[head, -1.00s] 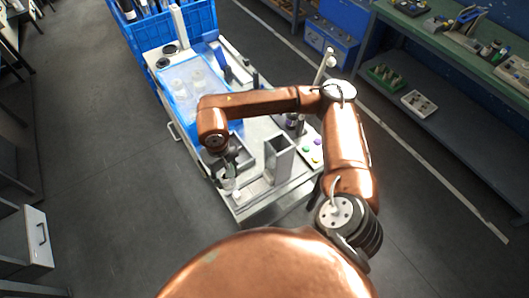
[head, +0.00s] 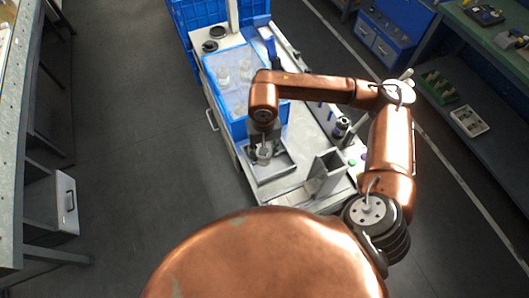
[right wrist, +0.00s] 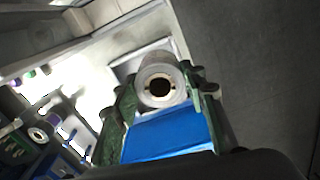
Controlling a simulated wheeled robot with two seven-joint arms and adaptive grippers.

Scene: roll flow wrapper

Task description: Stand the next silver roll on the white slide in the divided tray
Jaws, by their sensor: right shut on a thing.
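My right gripper (head: 264,152) is shut on a silver roll (right wrist: 160,85). In the right wrist view the roll sits between the two green fingers, its brown core and dark hole facing the camera. In the head view the gripper hangs over the grey frame just in front of the divided tray (head: 208,82), which has blue walls and a pale floor. Two pale rolls (head: 222,76) stand in the tray's far part. The arm hides part of its near right side. The white slide (head: 290,190) is beside the upright metal chute, with no roll clearly visible on it. My left gripper is out of view.
The metal chute (head: 326,170) stands right of the gripper. A dark bottle-like item (head: 341,127) and coloured buttons stand along the machine's right side. A blue crate (head: 190,14) is behind. Open floor lies to the left.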

